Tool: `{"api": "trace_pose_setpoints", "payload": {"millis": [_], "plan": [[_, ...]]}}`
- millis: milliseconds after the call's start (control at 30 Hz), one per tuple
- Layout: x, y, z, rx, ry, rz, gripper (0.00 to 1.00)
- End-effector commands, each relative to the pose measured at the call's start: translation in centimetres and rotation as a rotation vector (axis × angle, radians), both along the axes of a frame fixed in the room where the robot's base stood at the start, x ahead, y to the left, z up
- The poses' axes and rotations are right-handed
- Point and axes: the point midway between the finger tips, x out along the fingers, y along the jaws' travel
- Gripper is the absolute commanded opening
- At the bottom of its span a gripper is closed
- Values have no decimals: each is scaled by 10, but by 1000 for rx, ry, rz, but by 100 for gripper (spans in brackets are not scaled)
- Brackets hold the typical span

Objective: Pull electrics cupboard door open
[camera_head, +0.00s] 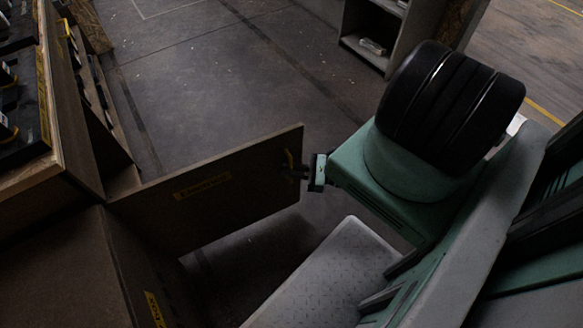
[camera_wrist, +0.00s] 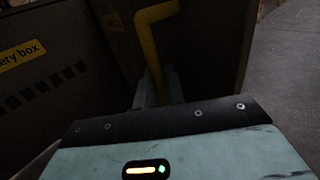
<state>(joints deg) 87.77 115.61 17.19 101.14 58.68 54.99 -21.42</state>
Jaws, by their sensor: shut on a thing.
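The electrics cupboard door (camera_head: 245,192) is a brown panel with a yellow label. It stands swung out from the brown cabinet at the left, with a dark gap below it. Its yellow handle (camera_head: 289,159) is near the door's free end and also shows in the wrist view (camera_wrist: 149,18) as a bent yellow bar. My gripper (camera_head: 293,171) is shut on the handle, and its fingers (camera_wrist: 157,92) are on either side of the bar. The inside of the cupboard is mostly hidden.
A cabinet front with a yellow label (camera_head: 154,309) is at the lower left; a "battery box" label (camera_wrist: 22,54) shows in the wrist view. A shelving unit (camera_head: 369,57) stands at the back. The grey floor (camera_head: 230,85) behind the door is clear.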

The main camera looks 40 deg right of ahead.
Motion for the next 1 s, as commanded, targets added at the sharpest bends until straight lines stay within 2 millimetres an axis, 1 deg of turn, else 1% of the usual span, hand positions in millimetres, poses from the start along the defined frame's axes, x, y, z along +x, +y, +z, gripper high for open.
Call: {"api": "trace_pose_setpoints", "payload": {"millis": [233,267,300,533,667,767,1000], "plan": [[0,0,-1,-2,2,1,0],[0,0,-1,-2,2,1,19],[0,0,-1,-2,2,0,26],[0,0,-1,-1,2,0,26],[-5,-5,-1,-3,2,-1,26],[-16,-14,-1,-4,1,-2,26],[-59,-48,-1,-5,2,-3,26]]}}
